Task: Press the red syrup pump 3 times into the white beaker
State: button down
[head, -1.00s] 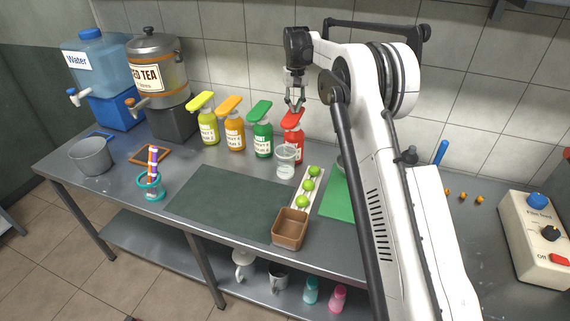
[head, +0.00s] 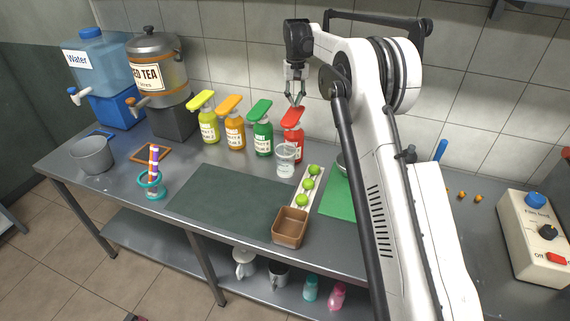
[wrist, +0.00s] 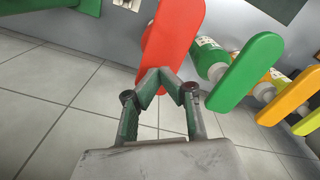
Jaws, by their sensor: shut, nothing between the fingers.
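The red syrup pump bottle (head: 296,147) stands at the back of the counter, at the right end of a row of pump bottles. Its red pump head (head: 292,118) is up and points toward the front. The white, see-through beaker (head: 286,160) stands just in front of it, under the head's front end; its contents are hard to make out. My gripper (head: 296,103) is shut and empty, pointing down just above the red head. In the wrist view, my fingertips (wrist: 159,73) meet in front of the red head (wrist: 173,42); a small gap seems to separate them.
Green (head: 263,140), orange (head: 235,133) and yellow-green (head: 208,126) pump bottles stand to the left. A white tray of limes (head: 308,184), a brown container (head: 290,227) and a green board (head: 336,196) lie in front and right. The dark mat (head: 230,200) is bare.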

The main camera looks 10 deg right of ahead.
aim_at(295, 111)
jog(key=shift+f, duration=0.2)
jog(key=shift+f+b, duration=1.45)
jog(key=shift+f, duration=0.9)
jog(key=shift+r, duration=0.15)
jog(key=shift+r+p, duration=1.2)
jog(key=shift+r, duration=1.25)
jog(key=shift+r, duration=0.1)
notch_tip(295, 111, up, 6)
jog(key=p, duration=0.3)
